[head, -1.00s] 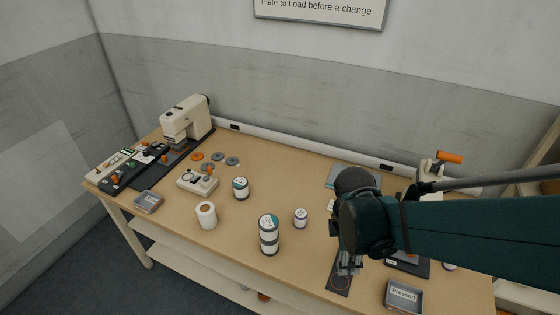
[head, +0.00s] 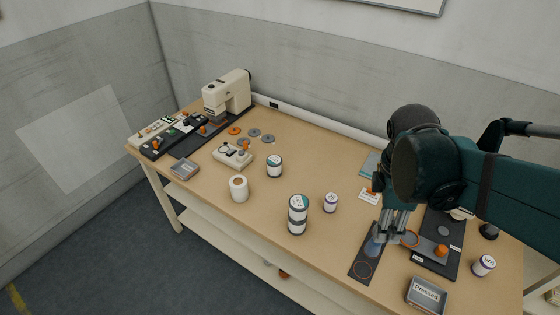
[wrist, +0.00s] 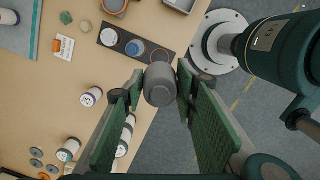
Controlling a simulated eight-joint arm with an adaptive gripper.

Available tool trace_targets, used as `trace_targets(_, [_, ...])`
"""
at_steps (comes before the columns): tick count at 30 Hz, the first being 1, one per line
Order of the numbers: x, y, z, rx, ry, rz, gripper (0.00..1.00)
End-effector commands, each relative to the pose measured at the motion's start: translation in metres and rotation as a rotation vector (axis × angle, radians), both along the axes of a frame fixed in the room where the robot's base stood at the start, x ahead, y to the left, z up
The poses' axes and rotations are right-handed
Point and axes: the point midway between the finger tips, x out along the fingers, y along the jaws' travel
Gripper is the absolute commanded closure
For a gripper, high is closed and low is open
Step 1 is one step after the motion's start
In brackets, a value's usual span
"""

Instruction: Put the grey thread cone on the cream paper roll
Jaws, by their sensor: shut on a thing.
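My gripper (wrist: 160,88) is shut on the grey thread cone (wrist: 160,82), which sits between its fingertips in the wrist view. In the head view my gripper (head: 394,226) is over the back part of a black mat (head: 359,277). There its fingers mostly hide the cone. The cream paper roll (head: 238,189) stands upright on the table, well left of my gripper, with the hole in its top showing. I cannot make out the roll in the wrist view.
A striped stack (head: 298,215) and a small white drum (head: 330,203) stand between my gripper and the roll. Another drum (head: 274,167) is behind the roll. A blue thing (head: 374,246) stands on the mat behind an empty orange ring (head: 363,269). A grey tray (head: 427,294) is front right.

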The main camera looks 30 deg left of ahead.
Motion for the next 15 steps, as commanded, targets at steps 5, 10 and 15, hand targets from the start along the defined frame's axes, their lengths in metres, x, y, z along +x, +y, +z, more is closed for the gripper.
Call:
trace_targets(5, [0.000,0.000,0.016,0.000,0.000,0.000,0.84])
trace_targets(10, [0.007,0.015,0.020,0.001,0.001,0.002,0.84])
trace_targets(15, [0.014,0.030,0.025,0.001,0.000,0.001,0.84])
